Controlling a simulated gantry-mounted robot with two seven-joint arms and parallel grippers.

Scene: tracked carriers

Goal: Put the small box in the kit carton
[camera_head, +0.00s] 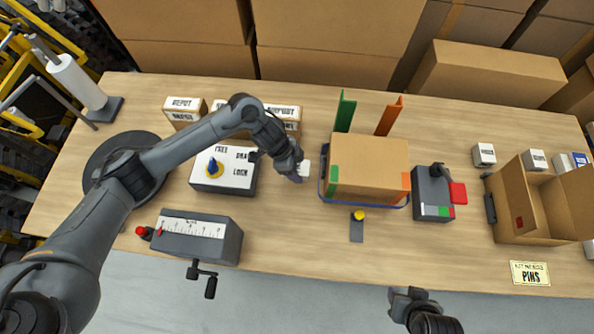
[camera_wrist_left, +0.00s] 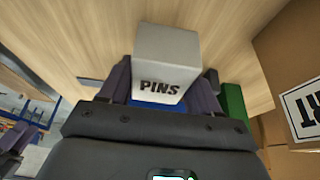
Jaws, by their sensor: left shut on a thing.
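A small white box marked PINS (camera_wrist_left: 165,65) is between the fingers of my left gripper (camera_wrist_left: 160,95). In the head view my left gripper (camera_head: 298,172) is shut on this box (camera_head: 305,168), left of the closed brown carton. An open brown carton (camera_head: 548,222) stands at the right of the table, its flaps up; it looks like the kit carton. A card reading PINS (camera_head: 530,273) lies in front of it. My right gripper (camera_head: 408,294) is at the front edge, far from the held box; its fingers are unclear.
A closed carton (camera_head: 368,168) sits in a blue tray between my left gripper and the open carton. Green (camera_head: 344,112) and orange (camera_head: 389,116) uprights stand behind it. A grey device with a red block (camera_head: 433,192) and small white boxes (camera_head: 484,154) are further right.

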